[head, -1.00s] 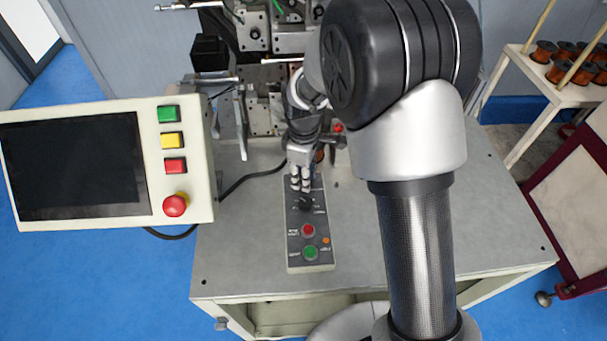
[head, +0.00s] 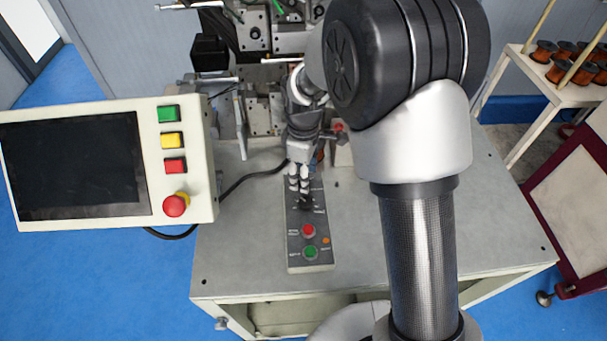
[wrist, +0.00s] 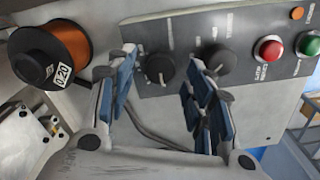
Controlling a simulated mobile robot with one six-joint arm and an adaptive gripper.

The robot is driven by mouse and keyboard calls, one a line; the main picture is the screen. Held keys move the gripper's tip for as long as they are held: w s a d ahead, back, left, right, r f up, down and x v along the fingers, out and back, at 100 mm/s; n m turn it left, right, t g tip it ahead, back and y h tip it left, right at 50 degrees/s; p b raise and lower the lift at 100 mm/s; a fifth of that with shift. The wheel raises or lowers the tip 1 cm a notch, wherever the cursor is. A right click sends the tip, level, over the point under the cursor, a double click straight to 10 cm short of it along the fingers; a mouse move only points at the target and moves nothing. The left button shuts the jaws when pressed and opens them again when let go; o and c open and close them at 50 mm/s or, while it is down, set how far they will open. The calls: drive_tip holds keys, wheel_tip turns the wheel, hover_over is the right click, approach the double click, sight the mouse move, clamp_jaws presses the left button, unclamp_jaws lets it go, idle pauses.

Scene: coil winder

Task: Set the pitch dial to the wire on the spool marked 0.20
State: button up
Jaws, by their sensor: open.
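A copper spool (wrist: 62,48) with a black flange and a white label reading 0.20 lies at the left of the wrist view. The grey control panel (wrist: 245,100) carries two black dials, a left one (wrist: 159,69) and a right one (wrist: 220,57). Their lettering is too small to read, so I cannot tell which is the pitch dial. My gripper (wrist: 163,62) is open, its blue-padded fingers on either side of the left dial. The right finger lies between the two dials, close to the right one. In the head view my gripper (head: 300,186) is over the panel's far half.
The panel also has a red button (head: 308,230), a green button (head: 310,251) and a small orange lamp (head: 326,240). A screen console (head: 185,110) stands at the left. Winder parts (head: 262,112) rise behind. A rack with several copper spools (head: 545,50) is at the right.

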wheel_tip(320, 180, up, 11)
idle(0.3)
idle(0.4)
drive_tip(key=s+d+r+m+t+b, duration=0.1)
drive_tip(key=s+d+r+m, duration=0.2)
drive_tip(key=s+r, duration=0.15)
drive_tip(key=s+d+r+m+t, duration=0.1)
drive_tip(key=s+d+r+m, duration=0.25)
drive_tip(key=s, duration=0.25)
drive_tip(key=s+d+m+t+b, duration=0.1)
drive_tip(key=s+m, duration=0.6)
drive_tip(key=s, duration=0.7)
drive_tip(key=d+f+t, duration=0.1)
drive_tip(key=d, duration=0.1)
drive_tip(key=shift+s+d+t, duration=0.3)
drive_tip(key=shift+d, duration=0.05)
